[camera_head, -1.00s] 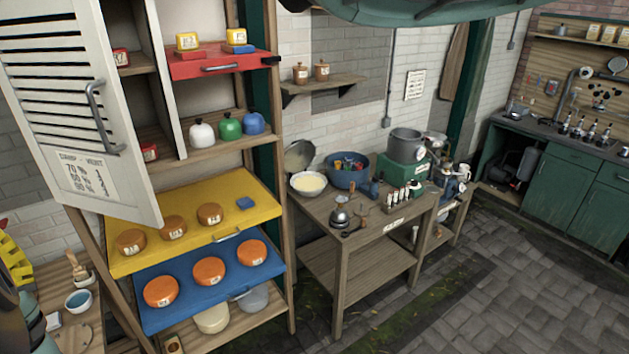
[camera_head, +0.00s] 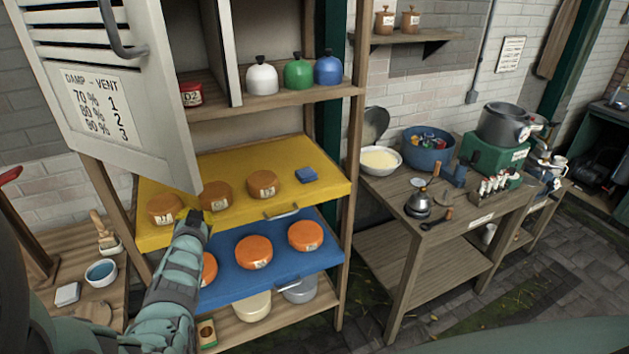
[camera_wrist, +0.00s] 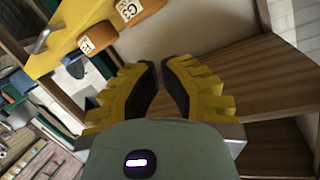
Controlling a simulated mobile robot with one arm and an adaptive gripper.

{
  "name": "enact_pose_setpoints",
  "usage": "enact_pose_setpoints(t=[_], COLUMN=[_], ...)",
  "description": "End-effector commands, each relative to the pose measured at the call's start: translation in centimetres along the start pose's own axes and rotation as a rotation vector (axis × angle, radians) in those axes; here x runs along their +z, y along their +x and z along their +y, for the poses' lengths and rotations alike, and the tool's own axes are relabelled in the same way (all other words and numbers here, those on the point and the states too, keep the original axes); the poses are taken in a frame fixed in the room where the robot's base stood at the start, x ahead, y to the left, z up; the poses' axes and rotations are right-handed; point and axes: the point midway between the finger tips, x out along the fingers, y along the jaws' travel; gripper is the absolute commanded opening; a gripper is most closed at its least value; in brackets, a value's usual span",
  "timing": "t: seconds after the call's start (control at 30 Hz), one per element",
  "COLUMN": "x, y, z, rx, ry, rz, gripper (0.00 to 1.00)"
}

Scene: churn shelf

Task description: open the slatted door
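The white slatted door (camera_head: 150,95) is at the upper left in the head view, with a grey bar handle (camera_head: 117,32) and a humidity card (camera_head: 97,106). It stands ajar, its right edge out from the shelf unit, with a gap behind that edge. My arm reaches up to the door's lower right corner, and my fingers are not clearly visible there. In the wrist view my gripper (camera_wrist: 161,65) has yellow ribbed fingers with dark pads, a narrow gap between the tips, and nothing between them. Brown wooden shelving lies beyond them. I cannot make out the door in the wrist view.
A yellow shelf (camera_head: 235,230) with orange cheeses and a blue block lies below the door, with a blue shelf (camera_head: 285,280) under it. A red jar (camera_head: 191,94) sits behind the door's edge. A workbench (camera_head: 400,215) stands right; floor is clear at lower right.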

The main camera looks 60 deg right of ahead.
Motion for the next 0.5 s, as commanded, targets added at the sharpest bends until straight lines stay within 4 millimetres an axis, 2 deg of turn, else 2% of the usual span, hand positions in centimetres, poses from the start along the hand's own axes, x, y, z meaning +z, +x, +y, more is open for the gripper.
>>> enact_pose_setpoints(t=[0.03, 0.2, 0.37, 0.47, 0.5], x=[0.4, 2.5, 2.0, 0.1, -1.1], y=[1.2, 2.3, 1.1, -0.4, -1.1], z=[2.5, 7.4, 9.6, 10.1, 10.3], rx=[0.042, 0.08, 0.02, -0.063, -0.106], ry=[0.048, 0.231, 0.431, 0.555, 0.602], rz=[-0.079, -0.375, -0.604, -0.713, -0.748], gripper=[0.0, 0.0, 0.0, 0.0, 0.0])
